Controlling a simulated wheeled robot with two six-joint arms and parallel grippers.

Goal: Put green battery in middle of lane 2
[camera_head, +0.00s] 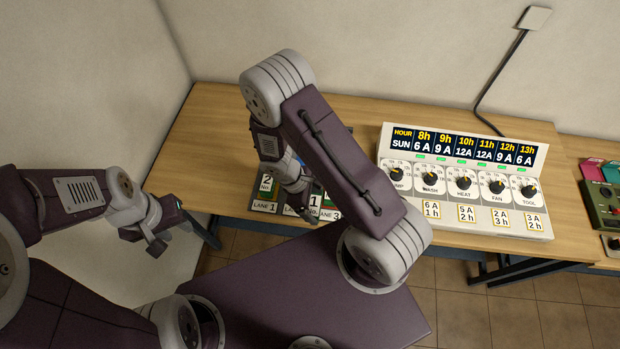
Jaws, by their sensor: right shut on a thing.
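The dark lane rack stands on the wooden table, with the plates LANE 1 (265,207) and LANE 3 (329,215) readable; the lane 2 plate between them is mostly covered. A green battery (268,199) with a white label "2" lies in lane 1. Another label "1" (314,201) with green beside it shows nearer lane 3. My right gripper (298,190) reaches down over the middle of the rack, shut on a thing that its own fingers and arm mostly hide. My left gripper (157,246) hangs empty left of the rack, fingers apart.
A white control panel (465,190) with a display and several knobs stands right of the rack. A green device (602,205) and pink and teal pieces are at the far right edge. Table (215,125) left of and behind the rack is bare.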

